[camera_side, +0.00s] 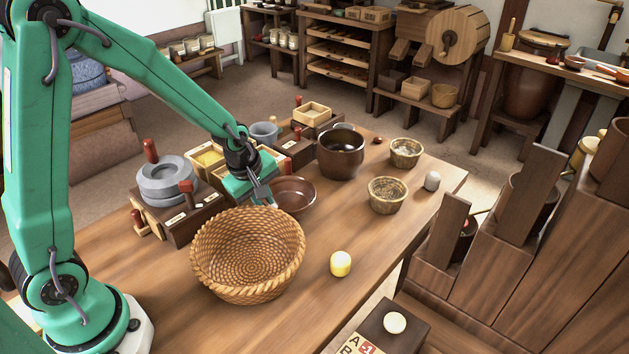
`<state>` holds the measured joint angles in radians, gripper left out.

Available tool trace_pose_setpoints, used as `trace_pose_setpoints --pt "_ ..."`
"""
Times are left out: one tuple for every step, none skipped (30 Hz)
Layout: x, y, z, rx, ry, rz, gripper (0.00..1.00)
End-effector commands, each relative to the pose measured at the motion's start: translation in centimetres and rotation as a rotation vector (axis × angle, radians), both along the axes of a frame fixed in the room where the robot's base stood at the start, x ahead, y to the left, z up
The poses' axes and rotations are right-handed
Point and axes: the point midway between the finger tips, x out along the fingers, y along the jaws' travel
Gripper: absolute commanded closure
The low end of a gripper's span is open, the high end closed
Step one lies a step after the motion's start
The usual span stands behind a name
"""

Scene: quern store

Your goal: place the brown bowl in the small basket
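The brown bowl (297,192) is shallow and glossy and sits on the wooden table, just behind the woven basket. The round wicker basket (248,268) stands near the front of the table and looks empty. My gripper (265,196) points down at the left rim of the brown bowl, above the basket's back rim. Its dark fingers are small and overlap the bowl's edge, so I cannot tell whether they are open or closed on the rim. The bowl's lower front is partly hidden by the basket.
A dark brown pot (341,158) stands behind the bowl. Two small straw-coloured tubs (388,204) (405,160) and a pale stone (432,181) are at right. A yellow cylinder (341,264) stands right of the basket. Quern stones (166,184) and wooden boxes (203,217) line the left.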

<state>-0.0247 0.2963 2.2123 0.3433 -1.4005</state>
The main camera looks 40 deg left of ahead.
Motion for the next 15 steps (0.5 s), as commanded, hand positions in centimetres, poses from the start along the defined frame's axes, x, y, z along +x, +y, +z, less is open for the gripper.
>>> trace_pose_setpoints --pt "-0.1 0.0 0.6 0.0 -0.002 0.0 0.87" --pt "-0.2 0.0 1.0 0.0 -0.003 0.0 0.87" --pt "-0.4 0.0 1.5 0.0 -0.004 0.0 0.87" --pt "-0.5 0.0 1.8 0.0 -0.003 0.0 0.87" --pt "-0.6 0.0 2.2 0.001 -0.003 0.0 0.87" --pt "-0.7 0.0 2.6 0.001 -0.003 0.0 0.87" --pt "-0.8 0.0 3.0 0.0 -0.003 0.0 0.87" --pt "-0.9 0.0 3.4 0.0 -0.004 0.0 0.87" --pt "-1.1 0.0 3.8 0.001 -0.003 0.0 0.87" --pt "-1.2 0.0 4.2 0.0 -0.003 0.0 0.87" --pt "-1.3 0.0 4.6 0.0 -0.004 0.0 0.87" --pt "-1.5 0.0 5.0 0.001 -0.003 0.0 0.87" --pt "-1.5 0.0 5.4 0.0 -0.004 0.0 0.87" --pt "-1.6 0.0 5.8 0.0 -0.004 0.0 0.87" --pt "-1.8 0.0 6.3 0.0 -0.003 0.0 0.87"
